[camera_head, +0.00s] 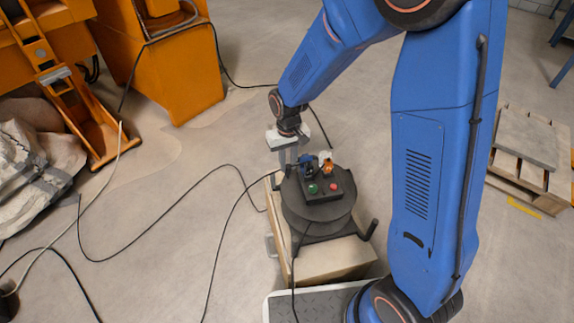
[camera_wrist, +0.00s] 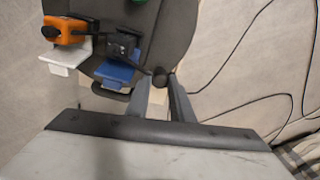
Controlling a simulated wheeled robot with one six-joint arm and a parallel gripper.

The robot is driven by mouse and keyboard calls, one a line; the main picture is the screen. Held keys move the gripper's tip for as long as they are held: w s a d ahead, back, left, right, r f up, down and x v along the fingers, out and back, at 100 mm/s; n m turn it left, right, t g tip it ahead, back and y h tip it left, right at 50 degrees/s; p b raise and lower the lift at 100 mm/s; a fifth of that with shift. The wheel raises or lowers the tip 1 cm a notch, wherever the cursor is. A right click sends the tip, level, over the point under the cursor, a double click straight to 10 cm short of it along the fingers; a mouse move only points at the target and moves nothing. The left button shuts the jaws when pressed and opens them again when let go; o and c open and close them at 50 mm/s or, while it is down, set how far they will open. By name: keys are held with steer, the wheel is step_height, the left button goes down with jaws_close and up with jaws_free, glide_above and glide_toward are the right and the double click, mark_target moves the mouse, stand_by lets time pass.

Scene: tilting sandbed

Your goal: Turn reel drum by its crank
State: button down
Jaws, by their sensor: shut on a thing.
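The dark grey reel drum (camera_head: 308,212) lies flat on a wooden crate, and its rim fills the top of the wrist view (camera_wrist: 178,30). My gripper (camera_head: 287,158) reaches down at the drum's far left edge. In the wrist view my gripper (camera_wrist: 161,92) has its two grey fingers on either side of a small dark round knob (camera_wrist: 159,75), apparently the crank's handle, at the drum's edge. The fingers are shut on it. The crank's arm is mostly hidden.
A control box (camera_head: 328,187) with green and red buttons sits on the drum, beside an orange-and-white piece (camera_wrist: 70,30) and a blue one (camera_wrist: 116,72). The crate (camera_head: 335,260) is below. Black cables cross the floor. An orange machine (camera_head: 175,65) stands back left.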

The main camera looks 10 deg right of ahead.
steer(key=shift+w+d+m, duration=0.65)
steer(key=shift+w+m, duration=0.3)
steer(key=shift+m, duration=0.15)
steer(key=c, duration=1.8)
jaws_free()
steer(key=shift+c, duration=0.2)
step_height(320, 180, up, 8)
